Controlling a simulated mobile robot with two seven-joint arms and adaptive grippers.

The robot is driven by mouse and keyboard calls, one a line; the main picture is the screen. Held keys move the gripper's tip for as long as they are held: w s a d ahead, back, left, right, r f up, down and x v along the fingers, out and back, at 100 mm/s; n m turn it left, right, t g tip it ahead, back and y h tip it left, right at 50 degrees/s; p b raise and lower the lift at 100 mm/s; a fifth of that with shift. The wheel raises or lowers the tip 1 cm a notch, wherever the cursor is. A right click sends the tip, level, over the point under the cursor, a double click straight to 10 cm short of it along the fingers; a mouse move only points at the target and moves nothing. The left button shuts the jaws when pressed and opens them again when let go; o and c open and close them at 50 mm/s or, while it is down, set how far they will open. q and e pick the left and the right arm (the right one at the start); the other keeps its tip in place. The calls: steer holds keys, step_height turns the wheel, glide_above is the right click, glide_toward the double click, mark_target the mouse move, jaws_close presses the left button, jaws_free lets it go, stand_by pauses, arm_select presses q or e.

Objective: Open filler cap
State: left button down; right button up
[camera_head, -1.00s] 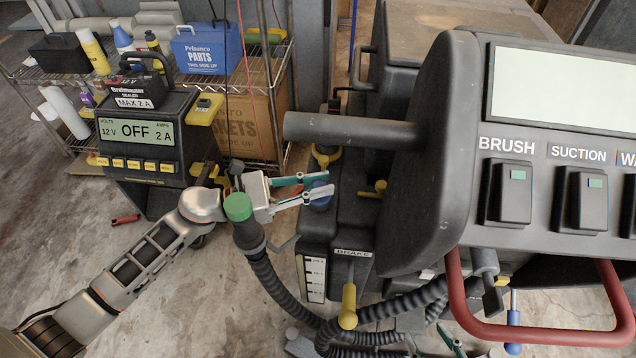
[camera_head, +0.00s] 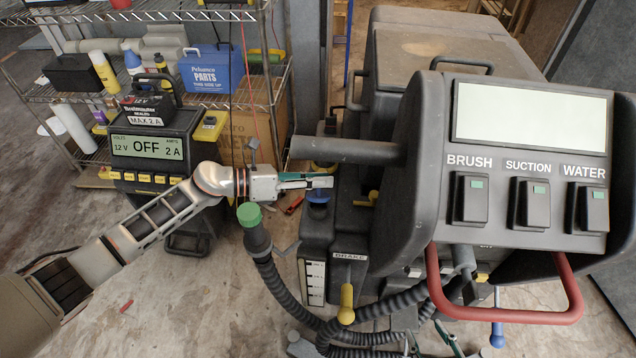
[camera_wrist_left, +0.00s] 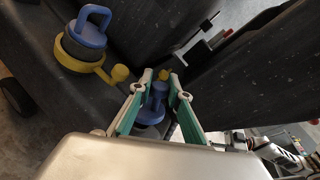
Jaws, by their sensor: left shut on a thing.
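A blue cap (camera_head: 319,196) sits on the black tank of the floor machine, above the white level gauge. It also shows in the left wrist view (camera_wrist_left: 156,100), between the two teal fingers. My left gripper (camera_head: 332,181) reaches in from the left and is shut on this blue cap, whose lower part shows below the fingers. At the bottom edge of the head view, teal finger-like parts (camera_head: 450,340) show, seemingly my right gripper, mostly cut off, so its jaw state is unclear.
A second blue cap with a loop handle and yellow collar (camera_wrist_left: 85,35) is close by. A dark grey bar (camera_head: 345,150) juts out just above my left gripper. A green-topped hose (camera_head: 249,215) stands below my wrist. The control panel (camera_head: 530,165) and red handle (camera_head: 510,316) are right.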

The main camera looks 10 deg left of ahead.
arm_select(q)
steer(key=shift+w+r+n, duration=0.1)
steer(key=shift+w+n, duration=0.1)
steer(key=shift+n, duration=0.1)
steer(key=c, duration=1.9)
jaws_free()
steer(key=shift+a, duration=0.1)
steer(key=v, duration=1.1)
steer(key=shift+s+a+r, duration=0.15)
steer(key=shift+a, duration=0.2)
